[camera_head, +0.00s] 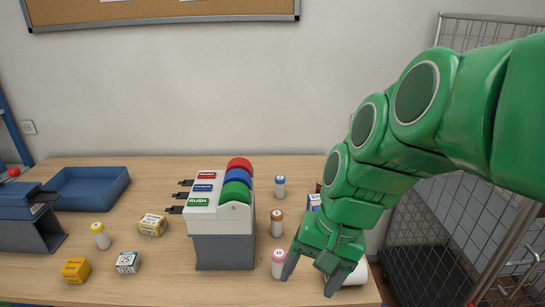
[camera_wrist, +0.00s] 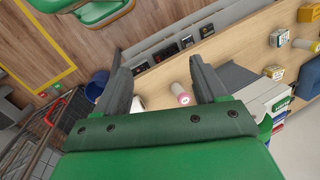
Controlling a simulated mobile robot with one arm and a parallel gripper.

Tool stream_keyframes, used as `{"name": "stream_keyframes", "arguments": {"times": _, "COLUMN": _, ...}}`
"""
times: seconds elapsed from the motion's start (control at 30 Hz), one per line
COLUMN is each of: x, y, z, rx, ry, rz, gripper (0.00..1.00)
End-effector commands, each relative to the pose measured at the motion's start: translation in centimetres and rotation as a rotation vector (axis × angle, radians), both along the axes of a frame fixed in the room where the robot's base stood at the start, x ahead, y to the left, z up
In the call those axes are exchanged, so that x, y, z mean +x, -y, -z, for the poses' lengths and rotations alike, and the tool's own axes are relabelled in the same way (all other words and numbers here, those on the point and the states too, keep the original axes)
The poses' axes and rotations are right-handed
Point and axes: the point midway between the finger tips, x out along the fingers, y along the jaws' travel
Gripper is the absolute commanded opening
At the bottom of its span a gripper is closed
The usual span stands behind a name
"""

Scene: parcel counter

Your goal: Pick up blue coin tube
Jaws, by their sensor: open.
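The blue coin tube (camera_head: 280,187) is a white upright tube with a blue top, towards the back of the counter, right of the tape dispenser. I cannot make it out in the wrist view. My gripper (camera_head: 309,280) is open and empty near the counter's front, well in front of the blue tube and to its right. Its two fingers also show in the wrist view (camera_wrist: 157,60). The pink-topped tube (camera_head: 279,263) stands just left of the gripper in the head view, and appears between the fingers in the wrist view (camera_wrist: 181,94).
A brown-topped tube (camera_head: 277,222) stands between the pink and blue ones. The tape dispenser (camera_head: 224,252) is left of this row. A white roll (camera_head: 355,273) lies partly behind my gripper. A yellow-topped tube (camera_head: 100,236) and small boxes are further left. A wire cage (camera_head: 425,235) stands right.

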Motion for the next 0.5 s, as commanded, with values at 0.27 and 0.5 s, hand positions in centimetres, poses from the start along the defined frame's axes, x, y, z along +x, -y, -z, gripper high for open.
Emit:
{"name": "stream_keyframes", "arguments": {"times": 0.27, "x": 8.8, "y": -5.0, "z": -1.7, "rx": 0.234, "ry": -0.008, "rz": 0.261, "gripper": 0.71}}
{"name": "stream_keyframes", "arguments": {"times": 0.5, "x": 16.8, "y": -7.6, "z": -3.4, "rx": 0.435, "ry": -0.055, "rz": 0.522, "gripper": 0.71}}
